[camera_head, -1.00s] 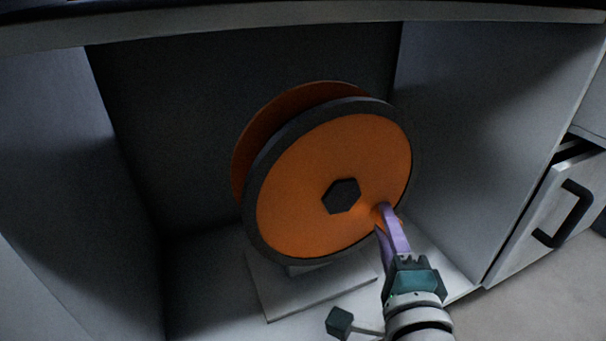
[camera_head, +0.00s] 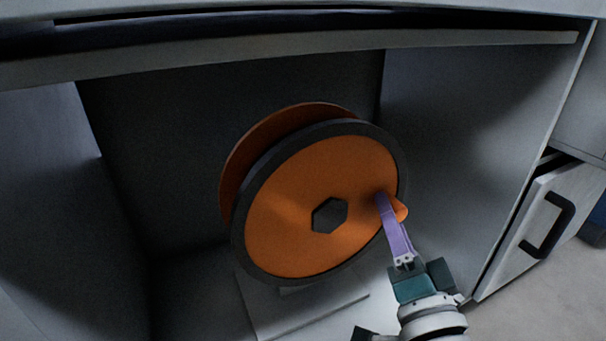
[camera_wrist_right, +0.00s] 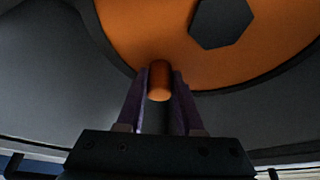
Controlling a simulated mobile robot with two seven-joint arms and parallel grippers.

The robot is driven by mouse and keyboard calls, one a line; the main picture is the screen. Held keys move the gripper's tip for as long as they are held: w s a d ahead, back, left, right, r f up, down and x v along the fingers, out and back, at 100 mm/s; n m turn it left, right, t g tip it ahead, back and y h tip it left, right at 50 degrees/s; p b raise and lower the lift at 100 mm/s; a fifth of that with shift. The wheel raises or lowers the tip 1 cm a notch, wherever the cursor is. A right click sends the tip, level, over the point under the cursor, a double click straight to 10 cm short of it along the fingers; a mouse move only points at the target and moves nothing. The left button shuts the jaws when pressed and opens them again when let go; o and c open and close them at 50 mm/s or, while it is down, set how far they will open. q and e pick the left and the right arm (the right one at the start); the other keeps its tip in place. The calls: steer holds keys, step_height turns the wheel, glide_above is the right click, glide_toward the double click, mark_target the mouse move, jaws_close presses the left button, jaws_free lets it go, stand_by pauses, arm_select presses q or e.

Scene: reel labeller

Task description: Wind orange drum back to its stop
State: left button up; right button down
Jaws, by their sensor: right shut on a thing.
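The orange drum (camera_head: 290,190) stands upright on a light base plate (camera_head: 300,305) inside an open cabinet bay. It has a dark rim and a dark hexagonal hub (camera_head: 329,215); the hub also shows in the right wrist view (camera_wrist_right: 221,22). An orange crank knob (camera_head: 400,208) sticks out of the drum face at the right, level with the hub or slightly above it. My right gripper (camera_head: 388,206) has its purple fingers around this knob and is shut on it. In the right wrist view the knob (camera_wrist_right: 159,80) sits between both fingers. My left gripper is not in view.
The cabinet's top edge (camera_head: 300,62) runs across above the drum. A side wall (camera_head: 465,150) stands to the right of my right arm. A drawer front with a dark handle (camera_head: 549,226) stands farther right. There is free room left of the drum.

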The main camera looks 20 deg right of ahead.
steer(key=shift+r, duration=0.2)
steer(key=c, duration=1)
jaws_free()
steer(key=o, duration=0.5)
steer(key=shift+f, duration=0.1)
steer(key=shift+c, duration=0.2)
steer(key=shift+s, duration=0.1)
steer(key=v, duration=0.9)
steer(key=shift+s+f+p, duration=0.2)
steer(key=shift+s+p, duration=0.15)
steer(key=shift+p, duration=0.1)
